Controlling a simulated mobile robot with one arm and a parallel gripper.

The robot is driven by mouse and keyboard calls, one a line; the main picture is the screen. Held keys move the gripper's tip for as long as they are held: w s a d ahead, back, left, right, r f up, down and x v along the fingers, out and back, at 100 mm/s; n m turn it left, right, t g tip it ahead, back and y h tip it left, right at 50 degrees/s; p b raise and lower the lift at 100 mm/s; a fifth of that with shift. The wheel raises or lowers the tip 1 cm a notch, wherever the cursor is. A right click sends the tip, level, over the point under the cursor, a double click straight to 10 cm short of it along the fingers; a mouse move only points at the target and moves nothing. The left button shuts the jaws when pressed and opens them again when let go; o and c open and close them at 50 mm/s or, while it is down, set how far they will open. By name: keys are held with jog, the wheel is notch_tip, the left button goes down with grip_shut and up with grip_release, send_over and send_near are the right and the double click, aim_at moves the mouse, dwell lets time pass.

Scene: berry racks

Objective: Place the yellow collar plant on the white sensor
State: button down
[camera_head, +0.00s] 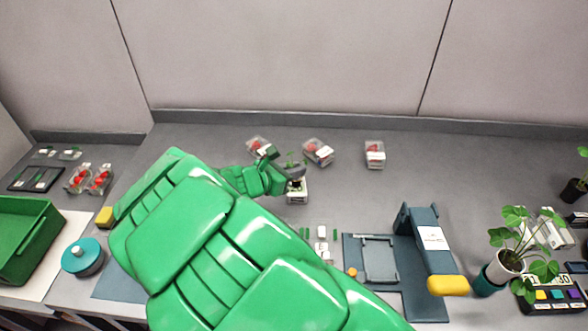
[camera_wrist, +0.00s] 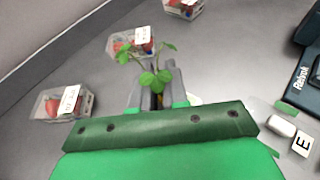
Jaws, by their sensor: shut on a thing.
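My gripper (camera_wrist: 160,98) is shut on a small plant with several green leaves (camera_wrist: 150,78), which rise above the fingers in the wrist view. A small yellowish patch shows between the fingers; the rest of its collar and its pot are hidden. In the head view my gripper (camera_head: 294,172) is over the back middle of the bench, with a white item (camera_head: 298,190) just below it; whether they touch I cannot tell. A small white rounded block (camera_head: 321,232), possibly the white sensor, lies between green strips in front of the gripper. It also shows in the wrist view (camera_wrist: 281,126).
Clear berry boxes (camera_head: 319,152) (camera_head: 375,154) stand behind the gripper. A dark blue fixture (camera_head: 427,235) and a potted plant (camera_head: 508,262) are at the right. A green crate (camera_head: 25,235) and a teal lidded pot (camera_head: 83,257) are at the left.

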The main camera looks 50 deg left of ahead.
jog(key=c, duration=1.1)
grip_release()
jog(key=shift+c, duration=0.2)
jog(key=shift+r, duration=0.1)
notch_tip(320, 180, up, 8)
jog(key=s, duration=0.2)
jog(key=shift+s, duration=0.4)
